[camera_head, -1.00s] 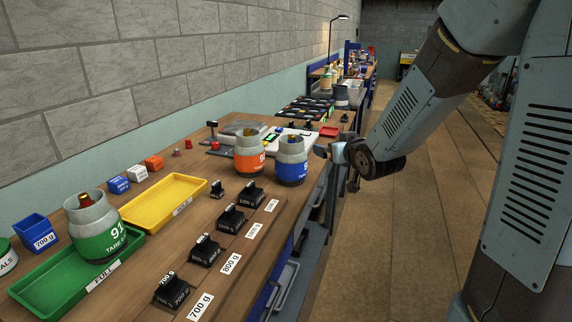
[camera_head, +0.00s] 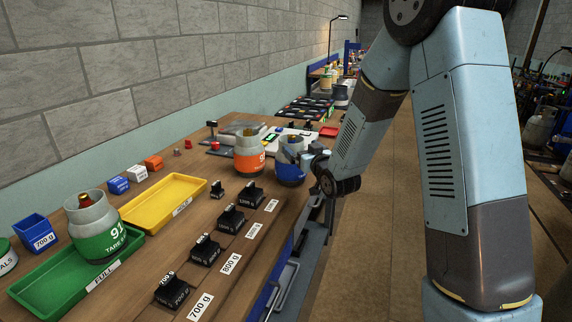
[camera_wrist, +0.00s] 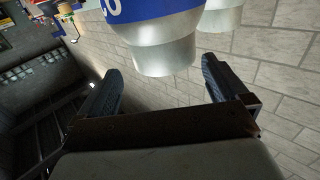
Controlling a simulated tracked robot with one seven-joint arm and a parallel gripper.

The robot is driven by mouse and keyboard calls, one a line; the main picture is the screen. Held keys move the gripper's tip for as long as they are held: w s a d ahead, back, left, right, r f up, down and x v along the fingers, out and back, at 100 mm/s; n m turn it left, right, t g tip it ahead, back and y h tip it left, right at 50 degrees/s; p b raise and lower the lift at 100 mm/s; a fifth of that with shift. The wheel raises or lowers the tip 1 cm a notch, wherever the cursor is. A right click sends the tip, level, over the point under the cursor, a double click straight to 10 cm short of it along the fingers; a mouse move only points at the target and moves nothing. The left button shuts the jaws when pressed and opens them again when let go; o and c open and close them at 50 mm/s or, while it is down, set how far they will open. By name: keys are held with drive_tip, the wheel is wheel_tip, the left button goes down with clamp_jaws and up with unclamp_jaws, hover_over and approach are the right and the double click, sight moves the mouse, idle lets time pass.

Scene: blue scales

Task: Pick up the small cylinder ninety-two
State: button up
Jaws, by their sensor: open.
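A small grey cylinder with a blue band (camera_head: 287,173) stands on the bench, beside a grey cylinder with an orange band (camera_head: 249,157). Both numbers begin with 9; I cannot read the rest in the head view. A green-banded cylinder marked 91 (camera_head: 100,238) stands in the green tray. My gripper (camera_head: 308,158) is at the blue-banded cylinder's right side and partly hides it. In the wrist view, my open fingers (camera_wrist: 162,84) point at this cylinder (camera_wrist: 164,50), which appears upside down beyond and between their tips. I see no grip on it.
A yellow tray (camera_head: 162,190), the green tray (camera_head: 30,290) and several black weights (camera_head: 203,250) stand nearer on the bench. Scales (camera_head: 245,130) stand behind the cylinders. A wall runs along the left; open floor (camera_head: 385,230) lies right of the bench.

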sight(294, 142)
drive_tip(key=shift+x, duration=3.75)
drive_tip(key=shift+s+a, duration=0.1)
drive_tip(key=shift+a, duration=0.05)
drive_tip(key=c, duration=1.6)
drive_tip(key=shift+c, duration=0.6)
drive_tip(key=shift+r, duration=0.1)
